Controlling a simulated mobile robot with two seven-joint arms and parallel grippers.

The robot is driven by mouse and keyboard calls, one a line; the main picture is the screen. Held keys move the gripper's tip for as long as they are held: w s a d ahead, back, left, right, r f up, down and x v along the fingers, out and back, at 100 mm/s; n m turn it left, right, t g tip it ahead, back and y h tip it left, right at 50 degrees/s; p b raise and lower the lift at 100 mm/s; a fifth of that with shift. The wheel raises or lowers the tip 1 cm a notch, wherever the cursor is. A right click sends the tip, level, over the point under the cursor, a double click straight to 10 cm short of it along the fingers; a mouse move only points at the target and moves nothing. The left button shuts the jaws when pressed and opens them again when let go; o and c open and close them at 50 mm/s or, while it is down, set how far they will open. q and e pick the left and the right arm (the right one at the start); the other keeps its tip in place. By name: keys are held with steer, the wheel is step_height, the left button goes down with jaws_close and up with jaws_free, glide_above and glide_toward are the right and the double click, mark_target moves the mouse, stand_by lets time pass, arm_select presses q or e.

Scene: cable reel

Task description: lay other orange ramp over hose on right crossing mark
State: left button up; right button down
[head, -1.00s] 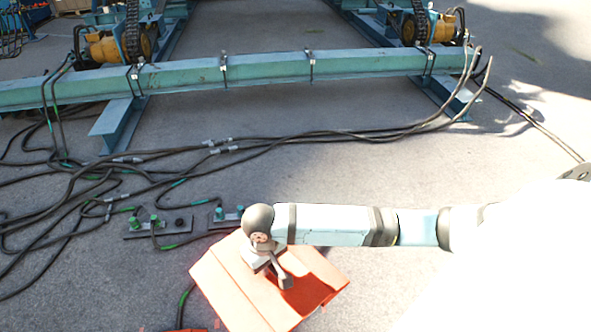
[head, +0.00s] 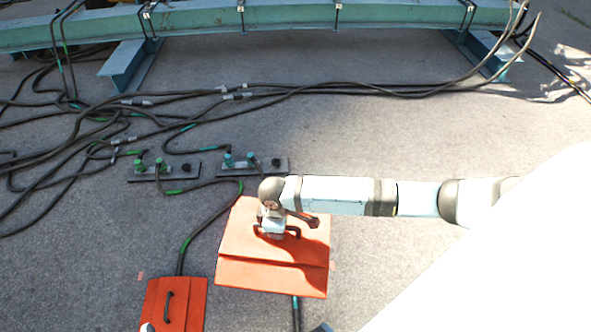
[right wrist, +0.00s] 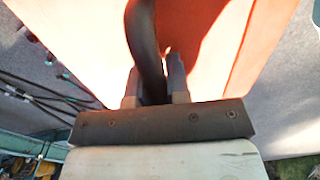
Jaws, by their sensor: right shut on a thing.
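My right gripper (head: 275,232) is shut on the dark handle of an orange ramp (head: 262,273), a folded plate that fills much of the right wrist view (right wrist: 80,40). The ramp covers part of a black hose (head: 296,312), which shows at its lower edge. I cannot tell whether the ramp touches the floor. Another orange ramp (head: 190,305) with a dark handle lies at the lower left, over a second hose (head: 196,235). A small reddish mark (head: 333,265) shows at the held ramp's right edge.
Two dark plates with green fittings, one at left (head: 178,172) and one at right (head: 270,166), lie behind the ramps. Tangled black hoses (head: 70,140) spread across the left floor. A teal steel beam (head: 290,16) crosses the back. Floor between the plates and beam is partly clear.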

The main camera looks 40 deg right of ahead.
step_height(320, 180, down, 30)
steer(key=w+d+n+b, duration=0.25)
steer(key=n+b, duration=0.95)
steer(key=b, duration=0.7)
steer(key=s+f+n+b, duration=0.2)
steer(key=f+b, duration=0.2)
steer(key=f, duration=0.6)
steer(key=s+f+n+b, duration=0.2)
steer(key=f+n+b, duration=0.1)
steer(key=f, duration=0.8)
steer(key=s+d+f+n+b, duration=0.1)
steer(key=s+f+n+b, duration=0.1)
steer(key=f+b, duration=0.4)
step_height(320, 180, down, 5)
steer(key=shift+f+n, duration=0.1)
steer(key=shift+n, duration=0.4)
steer(key=shift+f, duration=0.35)
steer(key=shift+w+d, duration=0.1)
arm_select(q)
step_height(320, 180, down, 11)
steer(key=w+d+m+t+h, duration=0.2)
steer(key=m+h, duration=0.2)
steer(key=m, duration=0.1)
steer(key=shift+w+d+h, duration=0.25)
steer(key=shift+w+h, duration=0.05)
arm_select(e)
steer(key=c, duration=1.1)
jaws_free()
steer(key=shift+f, duration=0.1)
